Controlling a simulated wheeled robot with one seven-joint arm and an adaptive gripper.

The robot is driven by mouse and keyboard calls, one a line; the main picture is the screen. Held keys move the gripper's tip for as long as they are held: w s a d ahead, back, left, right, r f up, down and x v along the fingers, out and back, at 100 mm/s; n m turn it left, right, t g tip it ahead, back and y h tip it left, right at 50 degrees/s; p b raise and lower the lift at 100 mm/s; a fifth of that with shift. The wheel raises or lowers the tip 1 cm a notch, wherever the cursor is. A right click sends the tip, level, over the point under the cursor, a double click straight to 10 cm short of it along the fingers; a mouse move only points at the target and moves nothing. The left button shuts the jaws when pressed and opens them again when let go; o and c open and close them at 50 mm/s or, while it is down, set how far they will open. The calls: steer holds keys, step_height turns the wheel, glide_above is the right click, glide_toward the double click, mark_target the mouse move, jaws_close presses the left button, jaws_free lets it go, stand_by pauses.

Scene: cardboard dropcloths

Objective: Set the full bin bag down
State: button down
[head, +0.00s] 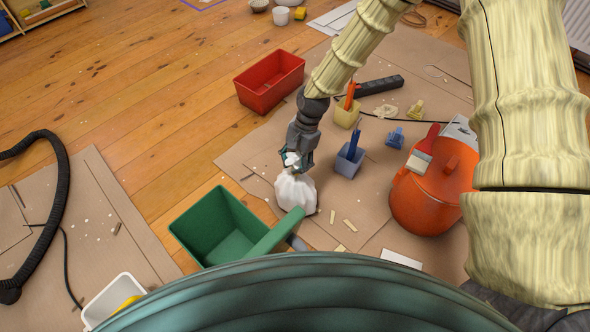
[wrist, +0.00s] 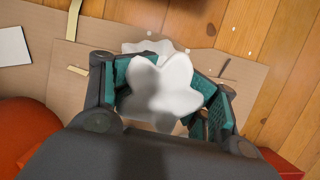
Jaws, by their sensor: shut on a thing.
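The full bin bag (head: 295,192) is white and rounded. In the head view it hangs or stands upright under my gripper (head: 292,160), over the cardboard between the green bin and the small blue pot. My gripper is shut on the bag's gathered top. In the wrist view the bag's white top (wrist: 165,88) spreads between the two teal-padded fingers of my gripper (wrist: 165,95). I cannot tell whether the bag's underside touches the cardboard.
A green bin (head: 207,222) with a handle stands just left of the bag. Cardboard (head: 345,215) with scraps lies right of the bag.

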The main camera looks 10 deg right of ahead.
steer(key=shift+f, duration=0.9)
steer(key=shift+c, duration=1.9)
jaws_free()
steer(key=shift+b, duration=0.3)
steer(key=p+v, duration=0.6)
steer(key=v, duration=0.6)
steer(key=shift+p, duration=0.35)
